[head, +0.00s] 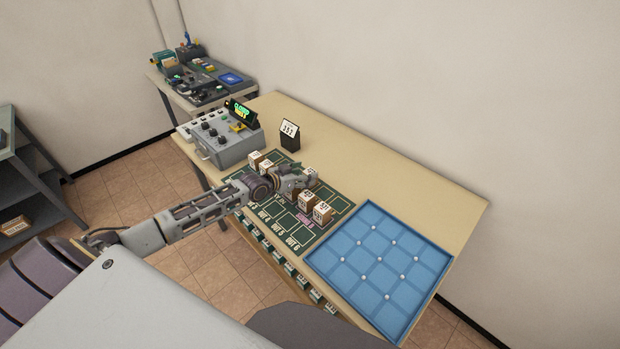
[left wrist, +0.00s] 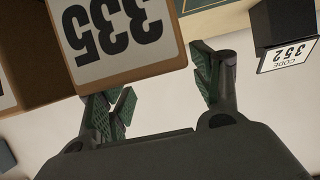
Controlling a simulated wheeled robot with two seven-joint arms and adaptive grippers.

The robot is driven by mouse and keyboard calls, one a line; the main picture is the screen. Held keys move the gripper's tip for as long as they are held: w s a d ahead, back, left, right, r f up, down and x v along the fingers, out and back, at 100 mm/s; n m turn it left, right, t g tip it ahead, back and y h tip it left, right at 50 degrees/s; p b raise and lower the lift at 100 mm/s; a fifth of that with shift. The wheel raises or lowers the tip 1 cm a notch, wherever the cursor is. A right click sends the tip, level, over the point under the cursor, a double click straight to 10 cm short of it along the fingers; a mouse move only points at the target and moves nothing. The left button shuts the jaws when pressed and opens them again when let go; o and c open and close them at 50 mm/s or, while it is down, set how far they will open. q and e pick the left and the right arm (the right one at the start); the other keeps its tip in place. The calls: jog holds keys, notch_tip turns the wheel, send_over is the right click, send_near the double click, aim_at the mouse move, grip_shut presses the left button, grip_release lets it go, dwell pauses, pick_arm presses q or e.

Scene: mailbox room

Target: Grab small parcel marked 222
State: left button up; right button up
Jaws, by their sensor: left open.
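Several small cardboard parcels with white number labels stand on the dark green mat (head: 341,203). Two parcels (head: 266,166) are left of my left gripper (head: 300,181), one (head: 310,171) is just behind it, and two (head: 322,212) are in front to the right. The labels are too small to read in the head view. In the left wrist view a parcel (left wrist: 120,38) with a label like 335 fills the upper left and covers part of one finger. My left gripper (left wrist: 160,95) is open, its fingers spread. I cannot make out a 222 label.
A black stand with a card reading 352 (head: 289,130) is behind the mat, also in the left wrist view (left wrist: 288,54). A grey control box (head: 226,140) stands left. A blue divided tray (head: 380,262) lies right. The table's back right is clear.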

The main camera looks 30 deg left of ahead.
pick_arm(q)
jog(key=shift+x, duration=1.25)
jog(key=c, duration=1.1)
jog(key=shift+a+r, duration=0.1)
jog(key=shift+c, duration=0.2)
notch_tip(320, 180, up, 10)
jog(key=shift+b, duration=0.3)
